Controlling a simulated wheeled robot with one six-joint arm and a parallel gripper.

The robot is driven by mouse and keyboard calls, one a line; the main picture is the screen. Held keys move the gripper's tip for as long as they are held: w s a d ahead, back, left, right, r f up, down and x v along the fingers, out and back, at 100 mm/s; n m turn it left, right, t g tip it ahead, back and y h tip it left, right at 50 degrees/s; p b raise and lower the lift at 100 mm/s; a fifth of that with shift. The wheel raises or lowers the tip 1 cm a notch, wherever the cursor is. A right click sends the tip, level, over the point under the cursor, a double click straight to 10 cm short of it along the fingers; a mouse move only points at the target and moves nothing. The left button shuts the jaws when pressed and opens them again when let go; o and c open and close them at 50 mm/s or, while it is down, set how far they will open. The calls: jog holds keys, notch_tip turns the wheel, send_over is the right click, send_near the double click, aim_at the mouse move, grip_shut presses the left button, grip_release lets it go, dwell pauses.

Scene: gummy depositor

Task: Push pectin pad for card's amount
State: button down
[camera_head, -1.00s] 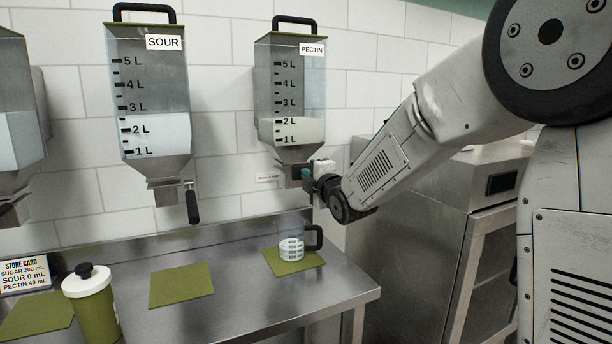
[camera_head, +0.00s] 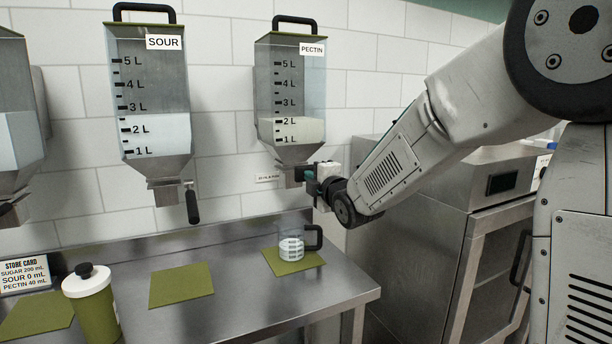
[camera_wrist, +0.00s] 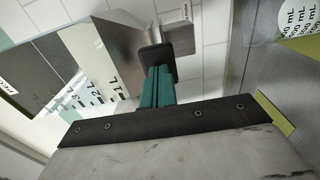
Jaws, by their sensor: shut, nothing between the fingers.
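The pectin dispenser (camera_head: 290,90) hangs on the wall, filled with pale contents to about the 2 L mark. It also shows tilted in the wrist view (camera_wrist: 100,55). Its black pad (camera_wrist: 153,57) is at the spout, right in front of my fingertips. My gripper (camera_head: 308,175) is shut and empty, its green fingers (camera_wrist: 157,88) at the pad; I cannot tell whether they touch. A clear measuring cup (camera_head: 291,245) with white contents stands below on a green mat (camera_head: 312,260). The store card (camera_head: 25,272) reads sugar 200 mL, sour 0 mL, pectin 40 mL.
The sour dispenser (camera_head: 148,95) with a black handle (camera_head: 193,206) hangs to the left. A green jar with a white lid (camera_head: 90,300) and an empty green mat (camera_head: 181,286) are on the steel table (camera_head: 240,290). A steel cabinet (camera_head: 425,240) stands at right.

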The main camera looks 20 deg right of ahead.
jog(key=shift+w, duration=0.1)
jog(key=shift+w+a, duration=0.15)
jog(key=shift+w, duration=0.9)
jog(key=shift+s, duration=1.1)
jog(key=shift+s+d, duration=0.1)
jog(key=shift+d, duration=0.1)
